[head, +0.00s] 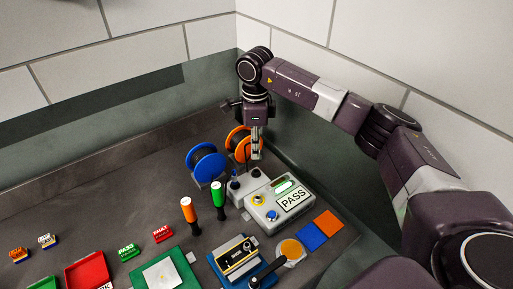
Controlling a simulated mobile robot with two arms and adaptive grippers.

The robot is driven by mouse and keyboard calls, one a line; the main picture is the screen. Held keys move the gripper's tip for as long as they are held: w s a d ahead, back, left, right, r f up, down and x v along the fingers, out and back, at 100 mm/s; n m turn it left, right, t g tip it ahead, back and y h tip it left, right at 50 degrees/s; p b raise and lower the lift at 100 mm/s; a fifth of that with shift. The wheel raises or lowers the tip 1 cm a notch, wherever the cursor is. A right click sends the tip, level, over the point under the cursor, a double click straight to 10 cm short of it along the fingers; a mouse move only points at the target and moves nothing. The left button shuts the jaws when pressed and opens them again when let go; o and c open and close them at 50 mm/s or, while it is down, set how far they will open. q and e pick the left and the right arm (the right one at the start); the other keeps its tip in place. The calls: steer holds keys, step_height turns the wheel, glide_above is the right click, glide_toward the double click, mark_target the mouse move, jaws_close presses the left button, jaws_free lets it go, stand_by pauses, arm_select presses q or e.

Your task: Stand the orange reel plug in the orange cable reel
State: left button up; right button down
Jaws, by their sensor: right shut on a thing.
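The orange cable reel (238,141) stands upright at the back of the bench, beside the blue reel. My right gripper (256,153) points down at the right side of the orange reel and overlaps its rim in the head view. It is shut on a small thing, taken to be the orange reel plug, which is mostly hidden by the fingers. I cannot tell whether the plug touches the reel. My left gripper is not in view.
The blue reel (191,161) stands close on the left. Orange-handled (187,208) and green-handled (217,194) tools stand nearby. The wall is close behind. The bench's left rear is clear.

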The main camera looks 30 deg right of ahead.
mark_target(256, 173)
steer(key=shift+w+d+f+b, duration=0.1)
steer(key=shift+d+f+b, duration=0.2)
steer(key=shift+f, duration=0.25)
step_height(256, 173, down, 3)
steer(key=shift+a+r+b, duration=0.1)
steer(key=shift+a+b, duration=0.05)
steer(key=shift+b, duration=0.95)
steer(key=shift+f+b, duration=0.35)
steer(key=shift+f, duration=0.35)
arm_select(q)
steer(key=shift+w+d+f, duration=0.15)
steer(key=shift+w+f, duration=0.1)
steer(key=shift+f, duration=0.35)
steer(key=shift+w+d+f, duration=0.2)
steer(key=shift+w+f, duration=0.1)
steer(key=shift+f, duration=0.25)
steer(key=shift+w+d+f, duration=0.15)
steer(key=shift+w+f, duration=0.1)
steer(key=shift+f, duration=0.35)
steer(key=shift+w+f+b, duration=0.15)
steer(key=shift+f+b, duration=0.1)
steer(key=shift+b, duration=0.05)
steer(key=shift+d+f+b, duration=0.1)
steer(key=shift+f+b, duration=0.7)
arm_select(e)
steer(key=shift+f, duration=1.05)
steer(key=shift+r, duration=0.1)
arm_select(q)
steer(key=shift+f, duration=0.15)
